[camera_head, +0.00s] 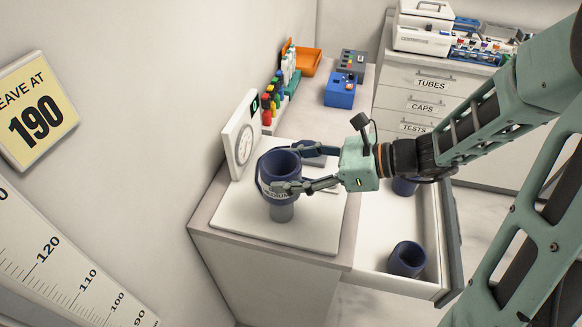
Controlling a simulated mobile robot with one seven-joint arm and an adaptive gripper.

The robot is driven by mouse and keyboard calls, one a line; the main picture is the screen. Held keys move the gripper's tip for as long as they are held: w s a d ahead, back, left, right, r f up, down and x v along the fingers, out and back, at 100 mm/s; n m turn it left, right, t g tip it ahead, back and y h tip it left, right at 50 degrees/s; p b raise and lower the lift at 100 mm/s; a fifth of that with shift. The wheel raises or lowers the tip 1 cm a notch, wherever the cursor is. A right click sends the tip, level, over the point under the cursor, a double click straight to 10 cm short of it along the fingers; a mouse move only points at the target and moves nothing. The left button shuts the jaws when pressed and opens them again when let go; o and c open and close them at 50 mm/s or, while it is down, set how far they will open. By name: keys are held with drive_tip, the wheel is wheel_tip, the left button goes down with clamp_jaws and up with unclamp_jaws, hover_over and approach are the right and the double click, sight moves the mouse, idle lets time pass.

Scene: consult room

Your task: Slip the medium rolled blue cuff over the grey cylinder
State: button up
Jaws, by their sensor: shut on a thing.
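The rolled blue cuff (265,170) is between the fingers of my gripper (283,169). Its open end faces up, and a pale label with small, hard-to-read lettering shows on its front. The grey cylinder (282,213) stands upright on a white board (240,220). I cannot tell how far the cuff is down around the cylinder. My gripper reaches in from the right and is shut on the cuff.
An open drawer (372,257) on the right holds a dark blue cuff (407,259) and another partly hidden one (404,187). A white dial gauge (241,135) stands behind the board. Colored bottles (272,100), a blue box (341,91) and an orange tray (309,62) are farther back.

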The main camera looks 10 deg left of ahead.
drive_tip(key=shift+f+b, duration=3.2)
drive_tip(key=shift+f, duration=1.1)
drive_tip(key=o, duration=1.3)
drive_tip(key=shift+c, duration=0.2)
drive_tip(key=v, duration=1.2)
